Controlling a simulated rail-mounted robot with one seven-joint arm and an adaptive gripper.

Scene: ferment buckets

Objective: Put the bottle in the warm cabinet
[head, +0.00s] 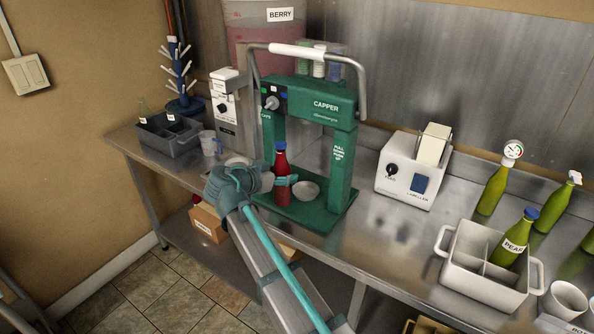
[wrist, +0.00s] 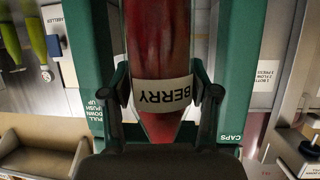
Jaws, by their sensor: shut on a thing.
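A red bottle (head: 281,161) with a blue cap stands upright inside the frame of the green capper (head: 318,100), at or just over its base plate. I cannot tell whether its base touches the plate. In the wrist view the red bottle (wrist: 158,40) fills the middle, with a white BERRY label that reads upside down. My gripper (head: 284,181) comes from the front and is shut around the bottle. In the wrist view my gripper's fingers (wrist: 165,90) press on both sides at the label. The warm cabinet is not recognisable in either view.
A white bowl (head: 306,191) sits right of the bottle on the capper base. The capper's posts flank the bottle closely. A labeller (head: 407,180), a divided white crate (head: 482,285) and green bottles (head: 493,190) stand to the right. A grey bin (head: 172,145) is at the left.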

